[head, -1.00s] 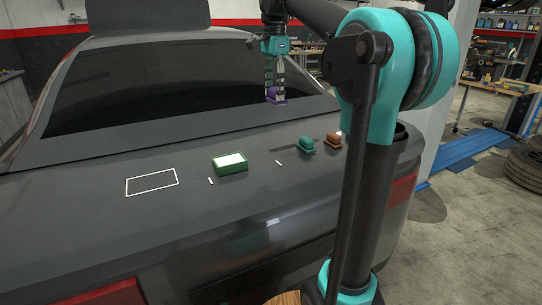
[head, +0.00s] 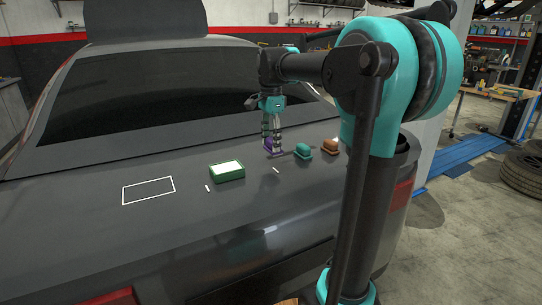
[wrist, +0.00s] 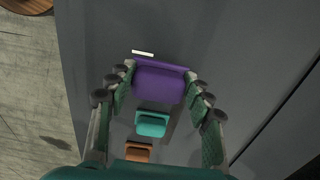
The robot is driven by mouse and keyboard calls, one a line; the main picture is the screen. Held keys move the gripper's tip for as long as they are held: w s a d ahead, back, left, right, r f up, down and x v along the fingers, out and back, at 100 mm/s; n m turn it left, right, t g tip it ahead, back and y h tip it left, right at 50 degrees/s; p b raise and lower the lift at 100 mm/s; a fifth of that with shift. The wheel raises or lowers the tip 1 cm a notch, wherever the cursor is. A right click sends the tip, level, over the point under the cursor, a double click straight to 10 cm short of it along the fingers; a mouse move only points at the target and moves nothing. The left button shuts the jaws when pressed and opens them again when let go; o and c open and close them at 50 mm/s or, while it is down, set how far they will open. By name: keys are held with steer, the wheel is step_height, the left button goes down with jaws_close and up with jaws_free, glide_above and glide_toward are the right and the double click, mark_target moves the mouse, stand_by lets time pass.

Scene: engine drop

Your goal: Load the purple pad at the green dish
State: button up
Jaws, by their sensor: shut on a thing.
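The purple pad (wrist: 158,86) is between the fingers of my gripper (wrist: 159,87) in the wrist view, and the fingers are shut on it. In the head view my gripper (head: 271,146) holds the purple pad (head: 269,144) low over the car's rear deck; I cannot tell whether it touches the deck.
A teal pad (head: 303,151) and an orange-brown pad (head: 330,146) stand to the right of my gripper. A white outlined rectangle (head: 149,190) is marked left of the dish. Short white marks (head: 208,188) flank the dish. The deck in front is clear.

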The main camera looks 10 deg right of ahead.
steer(key=shift+f, duration=2.65)
steer(key=shift+f, duration=0.15)
steer(key=o, duration=1.2)
